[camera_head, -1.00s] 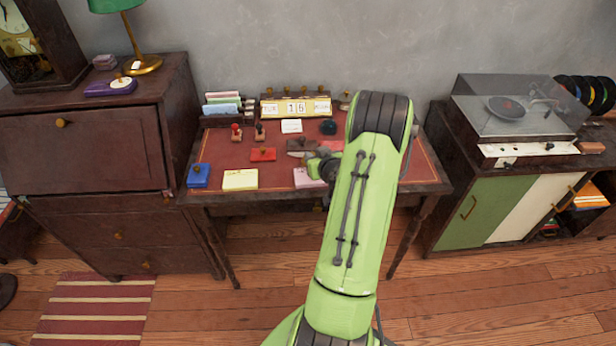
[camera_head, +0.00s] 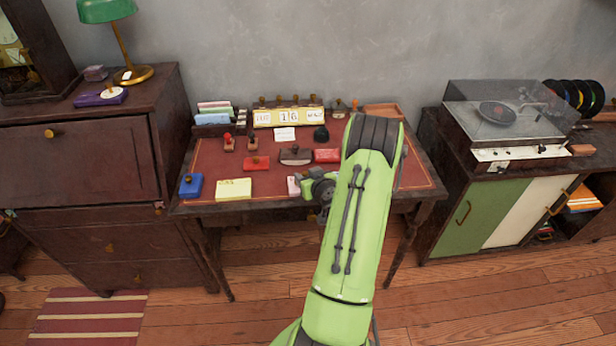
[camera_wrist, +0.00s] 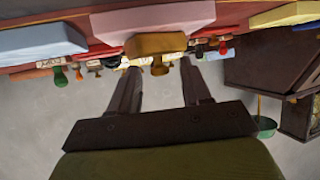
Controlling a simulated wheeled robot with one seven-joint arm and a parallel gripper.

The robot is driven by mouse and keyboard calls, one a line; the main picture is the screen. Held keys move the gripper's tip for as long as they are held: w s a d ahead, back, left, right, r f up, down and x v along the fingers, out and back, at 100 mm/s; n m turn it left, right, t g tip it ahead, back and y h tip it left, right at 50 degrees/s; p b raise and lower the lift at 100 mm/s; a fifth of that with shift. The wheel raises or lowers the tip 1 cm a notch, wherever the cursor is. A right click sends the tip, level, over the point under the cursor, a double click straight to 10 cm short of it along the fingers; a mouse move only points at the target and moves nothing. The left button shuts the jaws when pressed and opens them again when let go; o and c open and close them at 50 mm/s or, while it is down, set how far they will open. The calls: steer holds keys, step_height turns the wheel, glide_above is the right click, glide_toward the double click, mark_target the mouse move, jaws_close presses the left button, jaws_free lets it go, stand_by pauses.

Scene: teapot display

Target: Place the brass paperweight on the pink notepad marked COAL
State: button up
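The brass paperweight (camera_wrist: 157,46), a block with a knob, shows in the wrist view, which is upside down. It appears to rest on the pink notepad (camera_wrist: 150,18). My gripper (camera_wrist: 160,70) is open, its two dark fingers apart with the knob between their tips and a gap on each side. In the head view, my gripper (camera_head: 318,184) is at the desk's front edge, and a strip of the pink notepad (camera_head: 293,186) shows beside it. The paperweight is hidden there. The notepad's marking cannot be read.
On the desk (camera_head: 215,160), a yellow notepad (camera_head: 233,189) and a blue block (camera_head: 190,185) lie left of my gripper. Behind are red boxes (camera_head: 256,163), a dark blotter (camera_head: 296,155), stamps and a calendar (camera_head: 288,117). A light blue pad (camera_wrist: 40,44) shows in the wrist view.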

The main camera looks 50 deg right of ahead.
steer(key=shift+r, duration=0.1)
steer(key=shift+s+a+r, duration=0.1)
steer(key=shift+s+r, duration=0.1)
steer(key=shift+s, duration=0.1)
steer(key=b+v, duration=0.2)
steer(key=v, duration=0.9)
steer(key=w+a+r+n+y, duration=0.2)
steer(key=w+a+y, duration=0.1)
steer(key=a, duration=0.4)
steer(key=w+a+r+n+g+y, duration=0.1)
steer(key=w+a+r+n+y, duration=0.15)
steer(key=a, duration=0.45)
steer(key=w+a+r+n+y, duration=0.2)
steer(key=w+a+n, duration=0.1)
steer(key=a, duration=0.4)
steer(key=s+a+r+n+g, duration=0.1)
steer(key=s+a+r+g, duration=0.25)
steer(key=a, duration=0.55)
steer(key=s+a+r+m, duration=0.1)
steer(key=s+a+r, duration=0.1)
steer(key=s, duration=0.4)
steer(key=s+a+r+m, duration=0.1)
steer(key=s+a+r, duration=0.1)
steer(key=s, duration=0.4)
steer(key=shift+r+g+h, duration=0.35)
steer(key=shift+w+a, duration=0.1)
